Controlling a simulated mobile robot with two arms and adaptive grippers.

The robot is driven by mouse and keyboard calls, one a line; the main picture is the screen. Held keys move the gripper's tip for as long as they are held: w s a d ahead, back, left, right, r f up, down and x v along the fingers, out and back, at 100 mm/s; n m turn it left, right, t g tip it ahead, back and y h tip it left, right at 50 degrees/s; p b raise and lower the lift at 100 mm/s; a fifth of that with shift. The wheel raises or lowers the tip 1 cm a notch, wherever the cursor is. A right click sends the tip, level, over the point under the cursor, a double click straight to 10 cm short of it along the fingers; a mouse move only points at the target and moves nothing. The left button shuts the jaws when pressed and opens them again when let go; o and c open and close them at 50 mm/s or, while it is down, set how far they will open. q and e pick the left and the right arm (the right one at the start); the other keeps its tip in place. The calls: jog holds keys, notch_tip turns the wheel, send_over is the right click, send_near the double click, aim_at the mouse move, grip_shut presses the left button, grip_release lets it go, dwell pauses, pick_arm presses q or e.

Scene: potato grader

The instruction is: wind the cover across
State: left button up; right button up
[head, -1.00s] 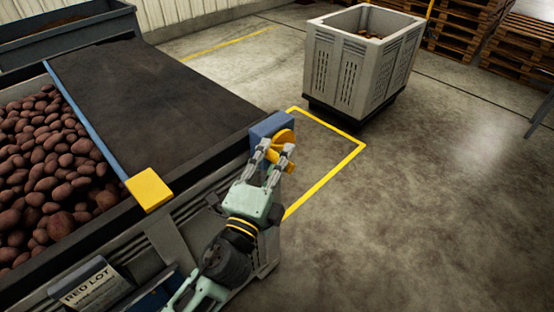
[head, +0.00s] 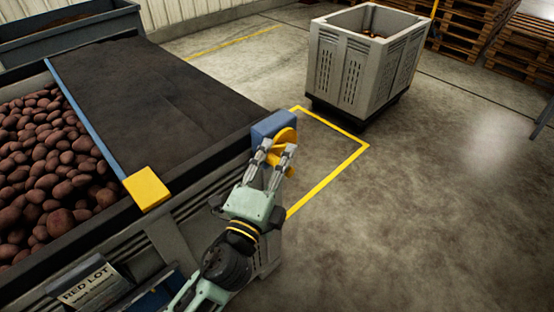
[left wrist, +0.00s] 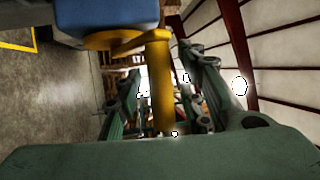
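The dark cover (head: 150,95) lies over the right part of the grader's hopper, with a blue bar (head: 85,118) along its left edge and a yellow block (head: 147,188) at the bar's near end. A yellow crank (head: 287,135) sits on a blue housing (head: 268,127) at the hopper's near right corner. My left gripper (head: 277,155) is at the crank. In the left wrist view the yellow handle (left wrist: 160,80) stands between its fingers, with visible gaps on both sides, so the fingers look open around it. My right gripper is out of view.
Red potatoes (head: 45,165) lie uncovered left of the bar. A sign reading "RED LOT" (head: 85,288) is on the near side. A grey crate (head: 345,75) stands on the floor beyond a yellow line (head: 330,183). Pallets (head: 470,30) are at the back. Floor at right is clear.

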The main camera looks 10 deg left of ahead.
pick_arm(q)
jog(key=shift+a+r, duration=0.1)
jog(key=shift+r, duration=0.05)
jog(key=v, duration=1.2)
jog(key=shift+c, duration=0.6)
